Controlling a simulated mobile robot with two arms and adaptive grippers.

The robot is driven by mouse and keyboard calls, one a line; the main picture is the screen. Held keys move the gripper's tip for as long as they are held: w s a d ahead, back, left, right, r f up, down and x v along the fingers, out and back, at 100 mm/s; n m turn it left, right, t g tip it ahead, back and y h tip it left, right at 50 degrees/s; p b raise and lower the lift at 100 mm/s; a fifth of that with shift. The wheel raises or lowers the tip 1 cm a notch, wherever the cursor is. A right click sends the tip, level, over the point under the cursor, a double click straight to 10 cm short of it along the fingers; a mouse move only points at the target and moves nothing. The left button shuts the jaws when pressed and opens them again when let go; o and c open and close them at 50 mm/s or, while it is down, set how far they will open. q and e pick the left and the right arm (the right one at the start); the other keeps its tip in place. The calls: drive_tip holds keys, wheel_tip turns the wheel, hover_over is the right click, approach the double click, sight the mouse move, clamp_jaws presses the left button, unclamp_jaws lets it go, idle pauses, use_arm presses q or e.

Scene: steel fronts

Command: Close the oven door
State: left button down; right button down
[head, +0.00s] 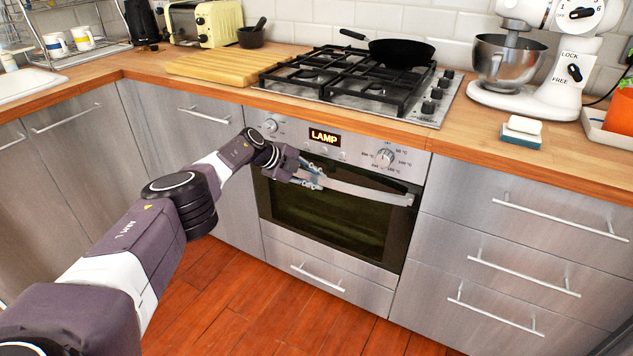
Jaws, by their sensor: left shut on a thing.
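The oven (400,162) is built into the counter front, with a lit display reading LAMP. Its dark glass door (330,217) stands upright, in line or nearly in line with the steel fronts; I cannot tell whether a small gap is left at the top. The silver door handle (375,193) runs across the upper door. My left gripper (312,179) is shut on the left part of this handle, and the gripper and wrist hide its left end. My right gripper is not in view.
A drawer (325,268) sits below the oven, and steel drawers with bar handles (525,273) stand to the right. A gas hob (360,85) with a black pan (400,51) is above. The wooden floor (250,305) before the oven is clear.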

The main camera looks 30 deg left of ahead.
use_arm(q)
drive_tip(key=c, duration=2.2)
unclamp_jaws()
drive_tip(key=shift+w+d+r, duration=0.1)
drive_tip(key=shift+r, duration=0.2)
drive_tip(key=shift+o, duration=0.9)
drive_tip(key=shift+r, duration=0.1)
drive_tip(key=shift+s, duration=0.3)
drive_tip(key=shift+f, duration=0.2)
drive_tip(key=shift+s+a+r, duration=0.2)
drive_tip(key=shift+a+r, duration=0.1)
drive_tip(key=shift+v, duration=0.8)
drive_tip(key=v, duration=0.9)
drive_tip(key=shift+s+r, duration=0.2)
drive_tip(key=shift+r, duration=0.1)
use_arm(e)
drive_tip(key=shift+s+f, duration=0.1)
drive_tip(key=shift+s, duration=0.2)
use_arm(q)
drive_tip(key=shift+d, duration=0.1)
